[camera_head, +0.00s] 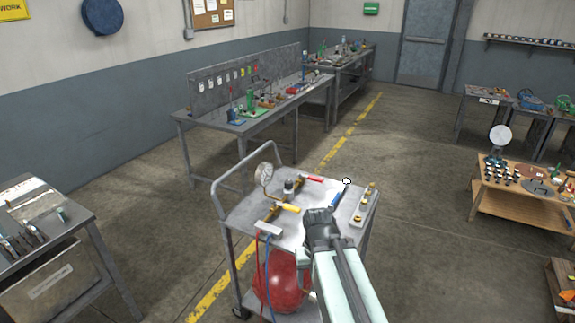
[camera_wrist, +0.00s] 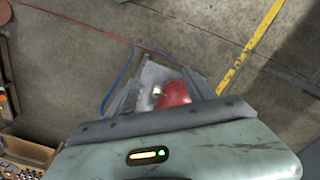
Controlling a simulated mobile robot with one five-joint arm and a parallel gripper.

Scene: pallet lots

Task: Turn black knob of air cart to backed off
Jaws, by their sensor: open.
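The air cart (camera_head: 240,215) is a grey wheeled cart with a push handle at its left and a red tank (camera_head: 280,285) below its top. The black knob (camera_head: 289,186) stands on a brass fitting on the cart top, near a round pressure gauge (camera_head: 264,174). Yellow, red and blue lever handles lie around it. My gripper (camera_head: 320,214) is over the cart's front right part, to the right of and nearer than the knob, apart from it. In the wrist view my gripper (camera_wrist: 163,82) is open and empty, with the red tank beyond its fingers. I cannot make out the knob there.
A brass-fitted block (camera_head: 363,205) sits at the cart's right edge. Red and blue hoses hang at the cart's front. A long workbench (camera_head: 255,115) stands behind, a grey table (camera_head: 40,210) at left, a wooden table (camera_head: 520,200) at right. The floor between is clear.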

